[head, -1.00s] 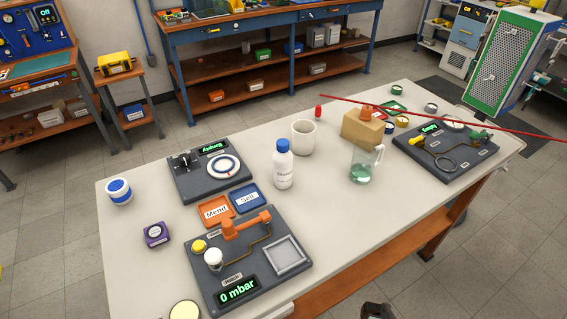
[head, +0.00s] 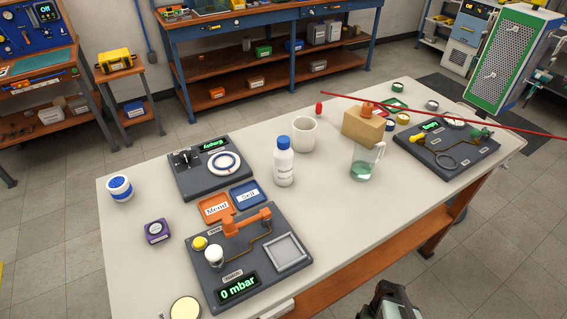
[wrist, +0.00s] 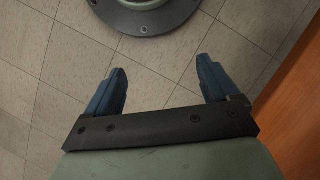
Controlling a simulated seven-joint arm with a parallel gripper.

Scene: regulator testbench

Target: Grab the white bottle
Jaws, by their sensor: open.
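The white bottle (head: 284,166) with a blue cap stands upright near the middle of the table (head: 330,215) in the head view. My gripper shows at the bottom edge of the head view, in front of the table's near side and well apart from the bottle. In the wrist view my gripper (wrist: 160,88) is open, with two blue fingers spread wide and nothing between them. The wrist view shows floor tiles below it and no bottle.
A white mug (head: 304,134) stands just behind the bottle. A glass beaker (head: 365,162) is to its right. Orange and blue trays (head: 246,196) and a 0 mbar panel (head: 262,252) lie to its left and front. An orange wooden edge (wrist: 295,105) is at the wrist view's right.

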